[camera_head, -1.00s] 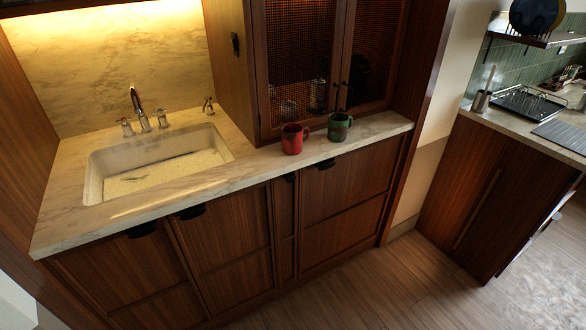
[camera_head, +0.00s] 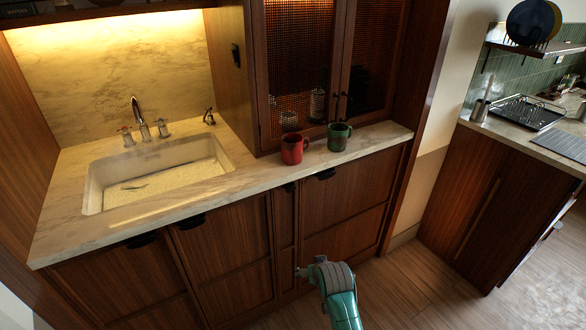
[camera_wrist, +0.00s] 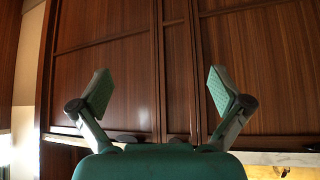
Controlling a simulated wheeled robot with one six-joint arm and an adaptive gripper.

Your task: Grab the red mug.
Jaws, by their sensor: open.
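The red mug (camera_head: 293,149) stands upright on the marble counter, in front of the glass-fronted cabinet. A green mug (camera_head: 339,136) stands just to its right, a small gap apart. My gripper (camera_wrist: 160,80) shows in the wrist view with its two green-padded fingers spread wide and nothing between them. It faces the wooden lower cabinet doors. In the head view my teal arm is low in front of these doors, below the counter edge and well apart from the red mug. I cannot make out the mug clearly in the wrist view.
A sink (camera_head: 160,175) with a tap (camera_head: 140,117) lies left of the mugs. The counter (camera_head: 245,178) is bare between sink and red mug. The upper cabinet (camera_head: 305,70) rises close behind the mugs. Dark handles (camera_head: 326,174) stick out under the counter edge.

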